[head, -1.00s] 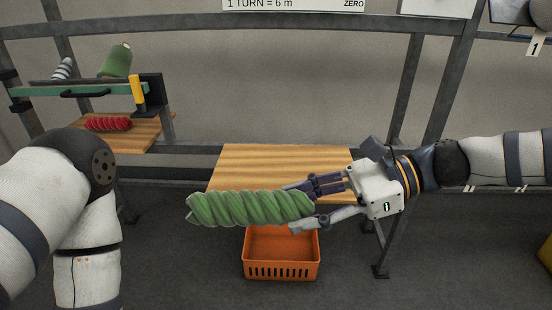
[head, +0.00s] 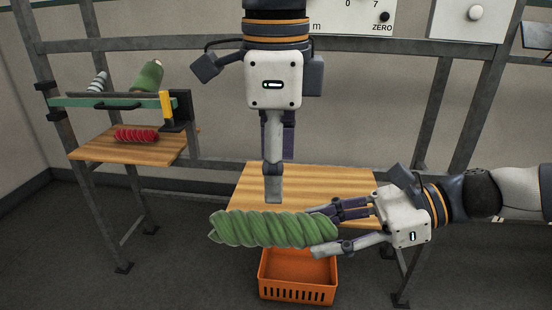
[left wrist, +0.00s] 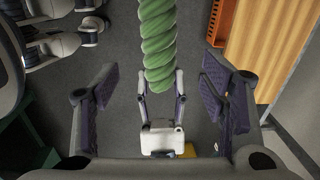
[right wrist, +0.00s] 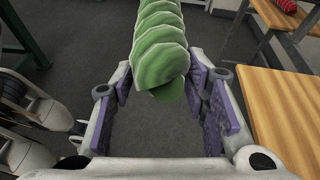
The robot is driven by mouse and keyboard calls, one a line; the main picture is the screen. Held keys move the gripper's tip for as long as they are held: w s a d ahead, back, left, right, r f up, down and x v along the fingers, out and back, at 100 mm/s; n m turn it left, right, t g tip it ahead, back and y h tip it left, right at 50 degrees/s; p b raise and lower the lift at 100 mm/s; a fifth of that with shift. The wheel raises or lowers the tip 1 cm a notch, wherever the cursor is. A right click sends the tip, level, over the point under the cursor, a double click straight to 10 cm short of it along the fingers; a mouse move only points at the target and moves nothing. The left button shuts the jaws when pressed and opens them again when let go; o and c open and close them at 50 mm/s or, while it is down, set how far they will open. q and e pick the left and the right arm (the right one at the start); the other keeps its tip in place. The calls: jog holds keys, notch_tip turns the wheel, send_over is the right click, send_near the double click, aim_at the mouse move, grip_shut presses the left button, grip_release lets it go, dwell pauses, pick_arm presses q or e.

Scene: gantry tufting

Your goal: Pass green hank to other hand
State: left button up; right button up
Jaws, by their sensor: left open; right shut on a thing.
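The green hank (head: 262,229) is a thick twisted bundle lying level in the air in front of the wooden shelf. My right gripper (head: 328,228) is shut on its right end; the right wrist view shows the hank (right wrist: 160,45) between the pads. My left gripper (head: 273,190) points down above the middle of the hank, apart from it as far as I can tell. In the left wrist view its fingers (left wrist: 158,90) are wide apart and empty, with the hank (left wrist: 157,40) beyond them and my right gripper (left wrist: 161,100) on its end.
The wooden shelf (head: 300,180) lies behind the hank, and an orange crate (head: 298,292) stands below. At left, a second shelf (head: 105,150) holds a red hank (head: 136,135).

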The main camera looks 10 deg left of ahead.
aim_at(277, 218)
pick_arm(q)
jog(key=f, duration=1.1)
jog(key=shift+w+f, duration=0.3)
jog(key=shift+f, duration=0.05)
pick_arm(e)
jog(key=shift+d, duration=0.1)
pick_arm(q)
jog(key=shift+c, duration=0.3)
jog(key=c, duration=1.2)
jog(key=shift+c, duration=0.2)
pick_arm(e)
jog(key=o, duration=1.3)
